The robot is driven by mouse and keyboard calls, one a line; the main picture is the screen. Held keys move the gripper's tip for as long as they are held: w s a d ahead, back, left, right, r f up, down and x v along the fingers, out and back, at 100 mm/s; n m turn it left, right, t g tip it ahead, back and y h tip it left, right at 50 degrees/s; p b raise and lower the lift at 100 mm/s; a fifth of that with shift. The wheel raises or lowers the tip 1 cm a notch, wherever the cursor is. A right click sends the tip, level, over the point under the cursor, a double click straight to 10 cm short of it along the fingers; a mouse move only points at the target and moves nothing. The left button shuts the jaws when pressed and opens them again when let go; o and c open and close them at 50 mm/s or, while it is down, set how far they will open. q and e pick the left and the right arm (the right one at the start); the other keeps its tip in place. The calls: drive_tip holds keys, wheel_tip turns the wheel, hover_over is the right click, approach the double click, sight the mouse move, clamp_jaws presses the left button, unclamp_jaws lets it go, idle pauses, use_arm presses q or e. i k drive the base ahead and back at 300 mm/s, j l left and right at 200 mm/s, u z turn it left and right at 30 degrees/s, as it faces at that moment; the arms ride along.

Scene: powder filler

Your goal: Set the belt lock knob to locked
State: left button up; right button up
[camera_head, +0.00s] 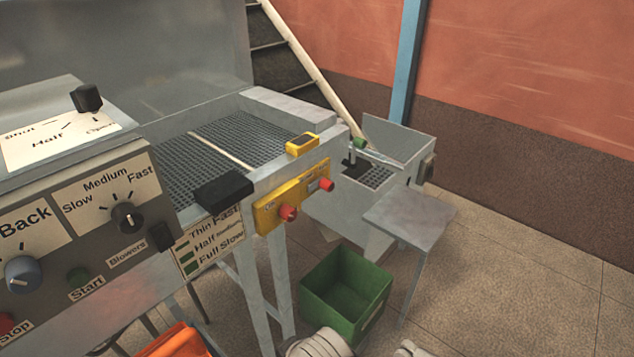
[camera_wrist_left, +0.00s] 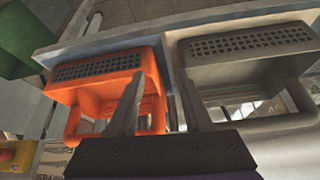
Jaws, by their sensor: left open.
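No label for a belt lock is legible, so I cannot tell which knob it is. In the head view a yellow panel (camera_head: 268,213) on the belt frame carries a near red knob (camera_head: 288,213) and a far red knob (camera_head: 326,185). A black speed knob (camera_head: 128,217), a grey-blue knob (camera_head: 22,273) beside "Back" and a black Shut/Half/Open knob (camera_head: 87,98) are at the left. My left gripper (camera_wrist_left: 158,75) is open and empty in the left wrist view, in front of an orange bin (camera_wrist_left: 100,90) and a grey bin (camera_wrist_left: 245,70). My right gripper is not identifiable.
A green crate (camera_head: 345,290) stands on the floor beside a small grey table (camera_head: 408,215). Floor at the right is clear. Orange material (camera_head: 180,345) shows at the bottom.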

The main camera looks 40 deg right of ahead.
sight(325, 184)
drive_tip(key=z, duration=1.5)
drive_tip(key=i+l+u, duration=0.15)
drive_tip(key=l, duration=0.2)
drive_tip(key=i+l+u, duration=0.2)
drive_tip(key=l, duration=0.2)
drive_tip(key=i+l+u, duration=0.15)
drive_tip(key=l, duration=0.25)
drive_tip(key=i, duration=0.1)
